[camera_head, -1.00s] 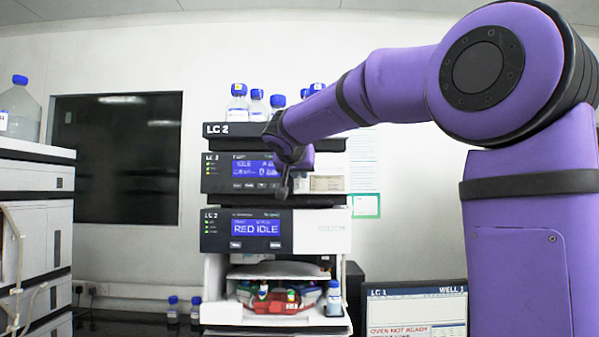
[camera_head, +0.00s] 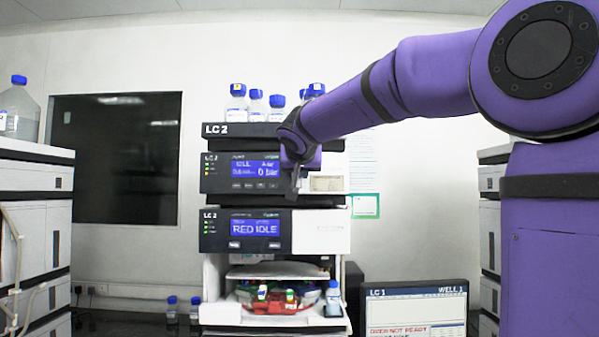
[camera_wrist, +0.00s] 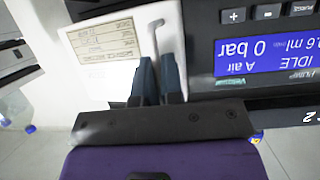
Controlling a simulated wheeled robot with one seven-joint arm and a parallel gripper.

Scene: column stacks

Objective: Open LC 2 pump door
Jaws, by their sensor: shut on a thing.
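The LC 2 pump (camera_head: 243,173) is the upper display module in the stack, with a dark front and a lit blue screen. Its white right-hand front (camera_head: 330,168) carries a pale label, partly behind my arm. In the wrist view the labelled white front (camera_wrist: 108,48) is at upper left and the blue screen (camera_wrist: 262,52) at right, upside down. I cannot tell whether the door stands ajar.
Blue-capped bottles (camera_head: 256,103) stand on the LC 2 top tray. Below the pump is another LC 2 module (camera_head: 218,231), then an open bay with vials (camera_head: 263,292). A monitor (camera_head: 415,305) is at lower right. Other stacks flank both sides.

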